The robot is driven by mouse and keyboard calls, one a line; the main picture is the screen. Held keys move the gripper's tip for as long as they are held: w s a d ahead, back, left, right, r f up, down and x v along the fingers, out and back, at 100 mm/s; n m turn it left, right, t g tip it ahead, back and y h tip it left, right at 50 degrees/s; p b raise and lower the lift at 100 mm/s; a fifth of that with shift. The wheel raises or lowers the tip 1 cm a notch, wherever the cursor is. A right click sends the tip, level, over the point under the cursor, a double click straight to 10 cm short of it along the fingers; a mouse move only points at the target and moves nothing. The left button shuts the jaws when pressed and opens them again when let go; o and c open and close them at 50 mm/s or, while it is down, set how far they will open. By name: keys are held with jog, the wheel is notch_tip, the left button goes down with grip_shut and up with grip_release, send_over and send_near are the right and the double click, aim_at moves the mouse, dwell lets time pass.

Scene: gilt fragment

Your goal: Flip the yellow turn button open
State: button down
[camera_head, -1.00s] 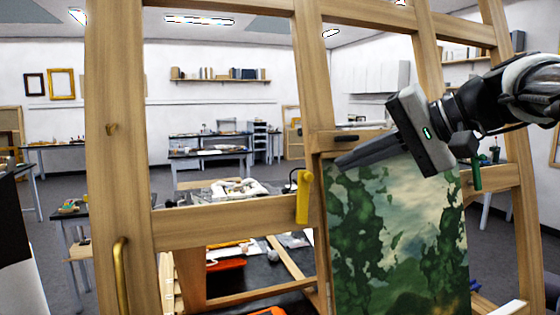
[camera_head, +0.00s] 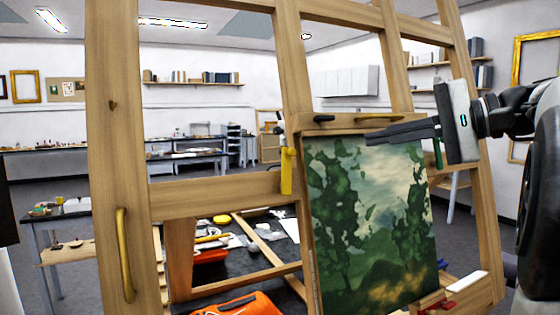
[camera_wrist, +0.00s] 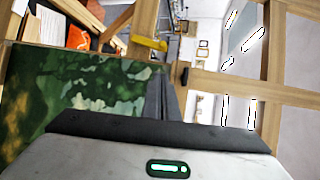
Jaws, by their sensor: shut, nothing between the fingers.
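The yellow turn button (camera_head: 287,171) sits upright on the wooden frame at the left edge of a green landscape painting (camera_head: 365,220). In the wrist view the yellow turn button (camera_wrist: 148,43) shows near the top, left of centre, and the painting (camera_wrist: 90,90) fills the left side. My gripper (camera_head: 370,138) is shut and empty. It points left across the painting's top edge, to the right of the yellow button and apart from it. In the wrist view its dark fingers (camera_wrist: 160,95) point up the picture, with the button beyond the tips.
A black turn button (camera_head: 324,118) and a brass one (camera_head: 378,118) lie along the top rail. A green one (camera_head: 438,153) is at the painting's right. A brass handle (camera_head: 124,255) is on the left post. An orange case (camera_head: 240,305) lies low behind the frame.

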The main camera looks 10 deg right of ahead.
send_near(292, 150)
jog(key=w+a+f, duration=0.2)
jog(key=w+a, duration=0.1)
jog(key=w, duration=0.1)
jog(key=shift+w+p, duration=0.3)
jog(key=shift+w, duration=0.1)
jog(key=shift+a+f, duration=0.15)
jog(key=shift+s+a+r+n+h, duration=0.1)
jog(key=shift+a+r+n+h, duration=0.05)
jog(key=shift+a+n, duration=0.3)
jog(key=shift+s+a+r+n+h, duration=0.1)
jog(key=shift+a+n+h, duration=0.05)
jog(key=shift+a+n, duration=0.3)
jog(key=shift+r, duration=0.1)
jog(key=shift+w+a+r+p, duration=0.1)
jog(key=shift+a+r+p, duration=0.1)
jog(key=shift+r+p, duration=0.5)
